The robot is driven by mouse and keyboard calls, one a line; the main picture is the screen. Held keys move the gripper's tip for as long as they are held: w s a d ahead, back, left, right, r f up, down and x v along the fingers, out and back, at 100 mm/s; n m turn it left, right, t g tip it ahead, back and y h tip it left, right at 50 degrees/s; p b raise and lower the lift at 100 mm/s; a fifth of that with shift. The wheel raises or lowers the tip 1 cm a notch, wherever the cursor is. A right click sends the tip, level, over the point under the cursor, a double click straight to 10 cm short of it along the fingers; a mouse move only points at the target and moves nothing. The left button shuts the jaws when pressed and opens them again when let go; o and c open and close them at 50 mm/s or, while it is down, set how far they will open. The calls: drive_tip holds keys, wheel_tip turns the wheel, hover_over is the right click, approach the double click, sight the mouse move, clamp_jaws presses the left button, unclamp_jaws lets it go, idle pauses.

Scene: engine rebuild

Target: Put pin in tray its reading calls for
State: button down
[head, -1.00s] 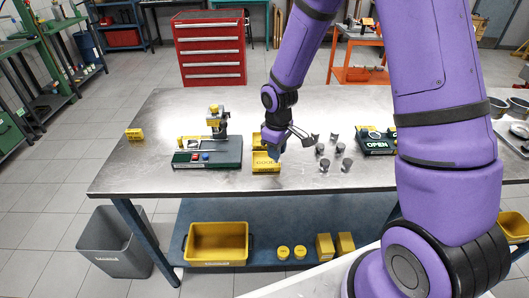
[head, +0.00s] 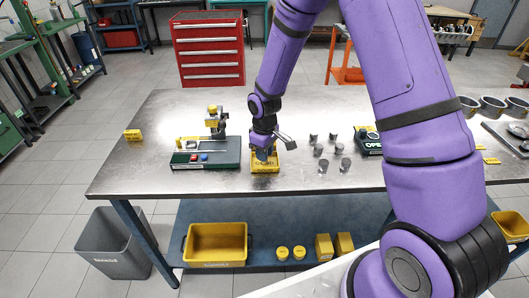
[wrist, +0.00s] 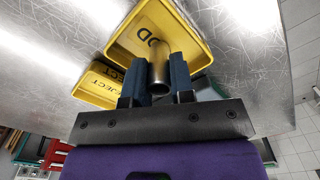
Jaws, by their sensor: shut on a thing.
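My gripper (head: 264,154) is over the yellow tray (head: 265,168) on the steel table, beside the green gauge stand. In the wrist view the two dark fingers (wrist: 158,82) are shut on a metallic cylindrical pin (wrist: 158,58). The pin points toward the floor of a yellow tray (wrist: 118,47) whose lettering shows as "OD"; the same tray read "GOOD" in the earlier head view. I cannot tell whether the pin touches the tray. A second yellow tray marked "REJECT" (wrist: 97,84) sits beside it. The pin is not clearly seen in the head view.
The green gauge stand (head: 205,160) with red and blue buttons is just left of the trays. Several grey cylindrical parts (head: 322,166) stand to the right, near a dark box marked "OPEN" (head: 368,147). The table's left end is mostly clear, with a small yellow block (head: 133,135).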

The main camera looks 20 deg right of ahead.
drive_tip(key=shift+f, duration=0.1)
drive_tip(key=c, duration=1)
unclamp_jaws()
wheel_tip(320, 180, up, 12)
drive_tip(key=shift+r, duration=0.2)
